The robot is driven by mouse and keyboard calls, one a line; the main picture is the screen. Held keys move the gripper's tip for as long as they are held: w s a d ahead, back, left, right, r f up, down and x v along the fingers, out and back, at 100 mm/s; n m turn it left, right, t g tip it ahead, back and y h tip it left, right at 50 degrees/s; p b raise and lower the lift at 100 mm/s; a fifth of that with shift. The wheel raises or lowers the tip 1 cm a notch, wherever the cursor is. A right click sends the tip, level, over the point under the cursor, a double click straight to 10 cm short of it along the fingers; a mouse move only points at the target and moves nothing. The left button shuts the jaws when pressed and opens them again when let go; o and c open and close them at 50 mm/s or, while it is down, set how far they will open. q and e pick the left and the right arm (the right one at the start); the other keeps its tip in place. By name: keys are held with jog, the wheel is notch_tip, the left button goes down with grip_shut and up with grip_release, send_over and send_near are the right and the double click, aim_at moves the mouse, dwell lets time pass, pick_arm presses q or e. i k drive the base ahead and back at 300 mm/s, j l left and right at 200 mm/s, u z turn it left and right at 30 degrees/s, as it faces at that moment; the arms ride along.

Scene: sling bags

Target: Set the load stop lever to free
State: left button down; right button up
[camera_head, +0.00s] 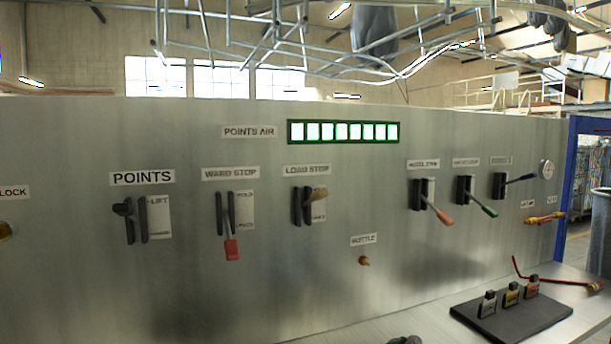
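The load stop lever (318,194) is under the "LOAD STOP" label (307,169) on the grey metal panel. Its tan handle juts out from a black slotted mount (302,207), near the upper part of the slot. A white position plate (319,212) sits beside the slot. The handle covers its upper word, and the lower word is too small to read surely. Neither of my grippers can be made out in this view, and nothing is touching the lever.
The ward stop lever (231,248), with a red handle pointing down, and the points lever (123,208) are to the left. Several levers are to the right. A black tray (480,325) with small tagged blocks lies on the counter. The panel front around the load stop is clear.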

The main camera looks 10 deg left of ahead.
aim_at(318, 195)
jog(key=i+l+u, duration=0.2)
jog(key=l, duration=0.25)
jog(key=i+l+u, duration=0.2)
jog(key=l, duration=0.2)
jog(key=l+u, duration=0.2)
jog(key=l, duration=0.3)
